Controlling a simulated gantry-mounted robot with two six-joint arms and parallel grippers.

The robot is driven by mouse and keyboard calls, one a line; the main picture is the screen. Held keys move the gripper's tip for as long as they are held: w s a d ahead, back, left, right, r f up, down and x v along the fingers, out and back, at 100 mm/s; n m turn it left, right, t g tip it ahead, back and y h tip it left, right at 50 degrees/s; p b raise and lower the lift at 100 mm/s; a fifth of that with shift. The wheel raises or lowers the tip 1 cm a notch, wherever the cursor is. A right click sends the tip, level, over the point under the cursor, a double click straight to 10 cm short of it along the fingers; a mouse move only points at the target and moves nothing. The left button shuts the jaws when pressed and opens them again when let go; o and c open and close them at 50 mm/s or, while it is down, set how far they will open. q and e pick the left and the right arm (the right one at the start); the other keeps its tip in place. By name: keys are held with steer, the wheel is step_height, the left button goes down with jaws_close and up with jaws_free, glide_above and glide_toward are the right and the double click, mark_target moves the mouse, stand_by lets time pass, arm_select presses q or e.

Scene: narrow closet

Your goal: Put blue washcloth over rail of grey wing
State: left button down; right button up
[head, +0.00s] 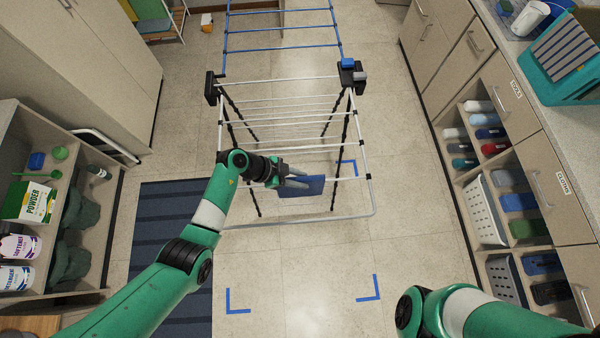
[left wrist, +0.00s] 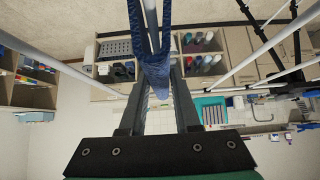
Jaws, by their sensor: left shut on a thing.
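The blue washcloth (head: 302,187) is at the near part of the drying rack in the head view. My left gripper (head: 296,177) is shut on it. In the left wrist view the cloth (left wrist: 156,70) is pinched at a fold between the fingers (left wrist: 158,88), and its two layers spread apart beyond them. A pale bar (left wrist: 151,22) shows between the layers; I cannot tell whether the cloth rests on it. The near grey-white wing (head: 300,219) has its end rail low in front. My right gripper is out of view; only my right arm shows at the bottom right.
A blue wing (head: 282,31) extends from the rack's far side. Shelves with bottles and a powder box (head: 34,201) stand left. Drawers and baskets (head: 484,209) line the right. A dark striped mat (head: 165,215) lies left of the rack. Floor in front is clear, with blue corner marks.

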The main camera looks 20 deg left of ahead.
arm_select(q)
steer(key=shift+f+b, duration=0.65)
steer(key=shift+f, duration=0.6)
steer(key=c, duration=0.5)
jaws_free()
steer(key=shift+c, duration=0.2)
steer(key=shift+r, duration=0.1)
steer(key=shift+s+a+r+p, duration=0.1)
steer(key=shift+a+r+p, duration=0.15)
steer(key=shift+p, duration=0.05)
steer(key=p+v, duration=0.3)
steer(key=v, duration=0.7)
steer(key=shift+p, duration=0.3)
steer(key=shift+s+a+r, duration=0.2)
steer(key=shift+a+r, duration=0.05)
steer(key=shift+r, duration=0.05)
steer(key=shift+d, duration=0.1)
